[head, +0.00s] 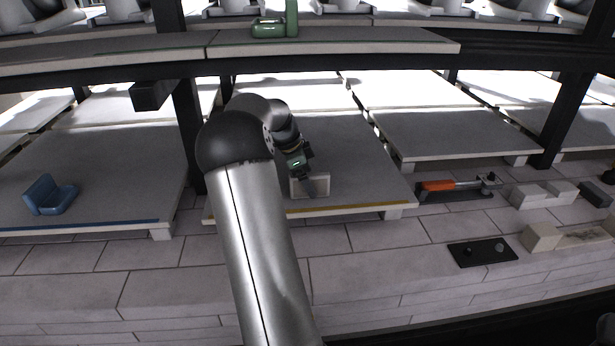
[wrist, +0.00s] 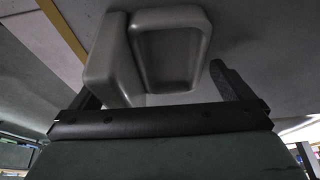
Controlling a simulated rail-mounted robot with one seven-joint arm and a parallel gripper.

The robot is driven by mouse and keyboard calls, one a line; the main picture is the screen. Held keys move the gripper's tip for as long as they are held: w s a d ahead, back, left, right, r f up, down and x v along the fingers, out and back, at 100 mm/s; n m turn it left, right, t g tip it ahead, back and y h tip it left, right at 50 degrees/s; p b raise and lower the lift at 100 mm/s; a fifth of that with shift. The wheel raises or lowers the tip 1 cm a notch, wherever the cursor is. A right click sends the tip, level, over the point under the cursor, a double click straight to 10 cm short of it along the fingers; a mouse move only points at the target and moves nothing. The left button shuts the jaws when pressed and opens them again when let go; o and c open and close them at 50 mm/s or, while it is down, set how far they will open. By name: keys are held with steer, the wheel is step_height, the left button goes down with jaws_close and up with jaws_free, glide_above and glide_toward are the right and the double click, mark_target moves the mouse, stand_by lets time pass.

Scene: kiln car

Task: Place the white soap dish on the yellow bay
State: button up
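The white soap dish (head: 323,186) is at the bay with the yellow front stripe (head: 352,208), close behind that stripe. In the wrist view the dish (wrist: 172,50) shows its hollow basin, with its thick plate on the left. The yellow stripe (wrist: 62,28) passes at the upper left there. My gripper (head: 306,180) is at the dish. In the wrist view my gripper (wrist: 162,88) is open, with its fingers wide apart on either side of the dish. A gap shows between the dish and the right finger. Contact at the left finger is unclear.
A blue soap dish (head: 50,196) sits on the blue-striped bay at left. A green one (head: 275,27) stands on the upper shelf, whose edge (head: 330,47) overhangs. Dark posts (head: 187,125) flank the bay. An orange-handled tool (head: 455,186) and blocks lie at right.

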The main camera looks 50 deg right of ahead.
steer(key=shift+w+a+r, duration=0.1)
steer(key=shift+w+r, duration=0.05)
steer(key=shift+r, duration=0.35)
steer(key=shift+w+a+r+p, duration=0.3)
steer(key=shift+w+a+r, duration=0.05)
steer(key=shift+r, duration=0.25)
steer(key=shift+w+a+r+p, duration=0.3)
steer(key=shift+r, duration=0.25)
steer(key=w+a+p, duration=0.1)
steer(key=w+a, duration=0.6)
steer(key=shift+w+a+f+p, duration=0.15)
steer(key=shift+w+a+p, duration=0.2)
steer(key=shift+w+p, duration=0.05)
steer(key=shift+a, duration=0.4)
steer(key=s+a+r+n+t+y, duration=0.1)
steer(key=s+a+n, duration=0.3)
steer(key=a, duration=0.5)
steer(key=s+a+n+y, duration=0.1)
steer(key=s+a+n, duration=0.2)
steer(key=a+n, duration=0.45)
steer(key=s+a+r+n+t+y, duration=0.1)
steer(key=s+a+n, duration=0.3)
steer(key=a, duration=0.5)
steer(key=s+a+f+n, duration=0.3)
steer(key=s+a+n, duration=0.8)
steer(key=s+n, duration=0.1)
steer(key=shift+s+a+f+t, duration=0.15)
steer(key=shift+s+f+t, duration=0.2)
steer(key=shift+s, duration=0.45)
